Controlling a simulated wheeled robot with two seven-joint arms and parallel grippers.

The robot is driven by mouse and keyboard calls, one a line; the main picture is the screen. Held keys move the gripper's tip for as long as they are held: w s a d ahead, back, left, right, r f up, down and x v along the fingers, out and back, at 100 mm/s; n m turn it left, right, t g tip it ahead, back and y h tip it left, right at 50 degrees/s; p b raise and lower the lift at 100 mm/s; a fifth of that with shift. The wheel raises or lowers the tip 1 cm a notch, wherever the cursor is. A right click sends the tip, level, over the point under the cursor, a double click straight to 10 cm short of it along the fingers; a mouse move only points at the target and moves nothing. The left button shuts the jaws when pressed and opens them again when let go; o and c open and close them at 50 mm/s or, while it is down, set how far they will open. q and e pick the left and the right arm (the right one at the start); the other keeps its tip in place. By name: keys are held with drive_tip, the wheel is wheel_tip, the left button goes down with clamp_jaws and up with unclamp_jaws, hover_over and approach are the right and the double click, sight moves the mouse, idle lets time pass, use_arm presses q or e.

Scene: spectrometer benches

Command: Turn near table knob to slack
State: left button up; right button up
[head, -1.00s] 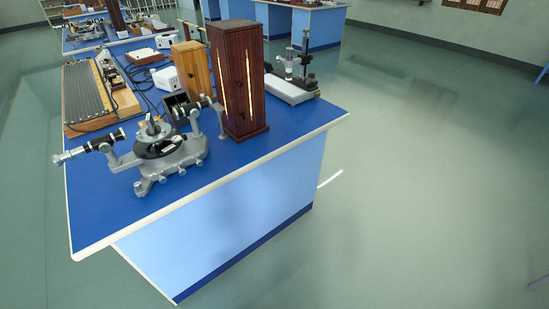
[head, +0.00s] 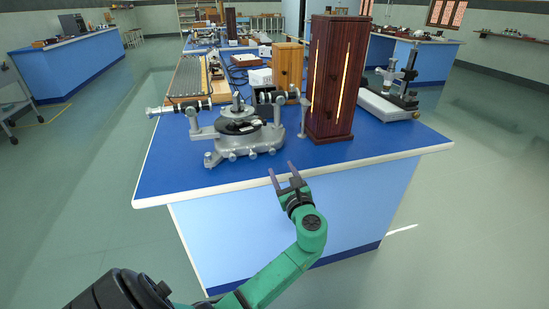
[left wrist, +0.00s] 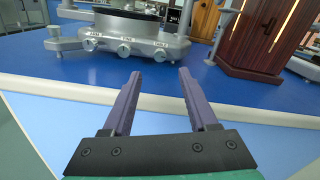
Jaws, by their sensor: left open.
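A grey metal spectrometer (head: 240,135) with a round dark central table (head: 238,122) stands on the blue bench near its front edge. Several small silver knobs line its front base; in the left wrist view one is at the left (left wrist: 90,44), one in the middle (left wrist: 123,50) and one at the right (left wrist: 159,54). Small labels by them are too blurred to read surely. My left gripper (head: 283,168) is open and empty, just in front of the bench edge. Its purple fingers (left wrist: 159,75) point toward the right knob, apart from it. My right gripper is not seen.
A tall dark wooden lamp box (head: 332,80) with glowing slits stands right of the spectrometer. A lighter wooden box (head: 288,66) and a ribbed board (head: 189,75) are behind. The white bench rim (head: 390,155) lies beneath the fingers' reach. The front blue strip is clear.

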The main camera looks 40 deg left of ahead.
sight(273, 153)
use_arm(q)
drive_tip(key=x, duration=0.9)
drive_tip(key=shift+f, duration=0.1)
clamp_jaws()
